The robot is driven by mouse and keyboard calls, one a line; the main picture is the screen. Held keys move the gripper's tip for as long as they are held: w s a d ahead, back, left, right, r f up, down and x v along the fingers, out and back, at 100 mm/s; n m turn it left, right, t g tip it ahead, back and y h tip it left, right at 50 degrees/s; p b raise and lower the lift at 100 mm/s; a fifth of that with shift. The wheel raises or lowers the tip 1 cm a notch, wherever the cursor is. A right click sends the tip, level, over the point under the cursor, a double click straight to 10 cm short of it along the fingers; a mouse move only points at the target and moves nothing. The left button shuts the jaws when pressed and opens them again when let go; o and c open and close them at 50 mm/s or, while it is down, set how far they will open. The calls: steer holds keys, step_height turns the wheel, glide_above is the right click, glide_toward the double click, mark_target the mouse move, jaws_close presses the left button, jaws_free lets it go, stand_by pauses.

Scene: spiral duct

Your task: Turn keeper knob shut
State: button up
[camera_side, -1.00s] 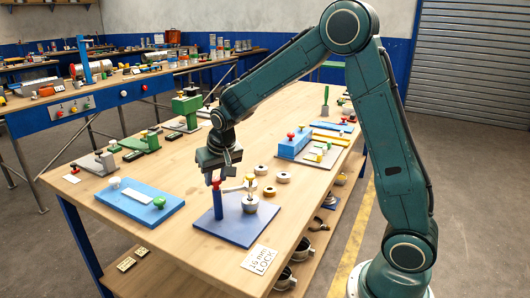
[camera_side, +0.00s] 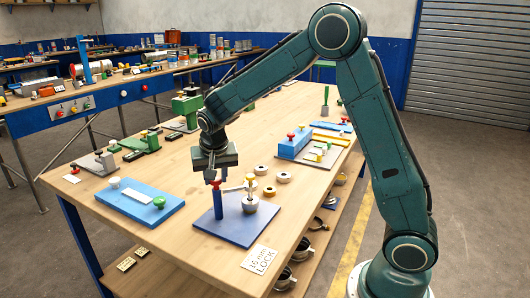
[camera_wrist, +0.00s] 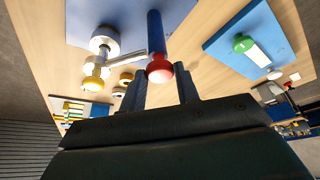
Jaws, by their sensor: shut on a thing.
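The keeper knob is a red knob (camera_side: 217,184) on top of an upright blue post (camera_side: 218,206), on a blue base plate (camera_side: 215,232). My gripper (camera_side: 216,180) points down over the post, with its jaws shut on the red knob. In the wrist view the red knob (camera_wrist: 159,71) lies between the two fingertips, with the blue post (camera_wrist: 155,35) beyond it. A pale bar (camera_side: 233,188) runs from the post to a grey metal cylinder (camera_side: 250,204) with a yellow-topped stem (camera_side: 250,178).
A white 16 mm LOCK card (camera_side: 261,259) lies at the table's front edge. A blue plate (camera_side: 140,200) with white and green knobs lies to the left. Several loose rings (camera_side: 283,177) lie behind. Bare wood separates these.

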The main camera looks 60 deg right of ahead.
steer(key=o, duration=1)
steer(key=shift+c, duration=0.2)
steer(key=v, duration=1.3)
steer(key=shift+r, duration=0.4)
steer(key=shift+s+a, duration=0.1)
steer(key=shift+s, duration=0.05)
steer(key=s+a+n+t+y, duration=0.2)
steer(key=s+n, duration=0.7)
steer(key=s, duration=1.7)
steer(key=shift+a+f+y, duration=0.35)
steer(key=shift+a+y, duration=0.1)
steer(key=shift+y, duration=0.15)
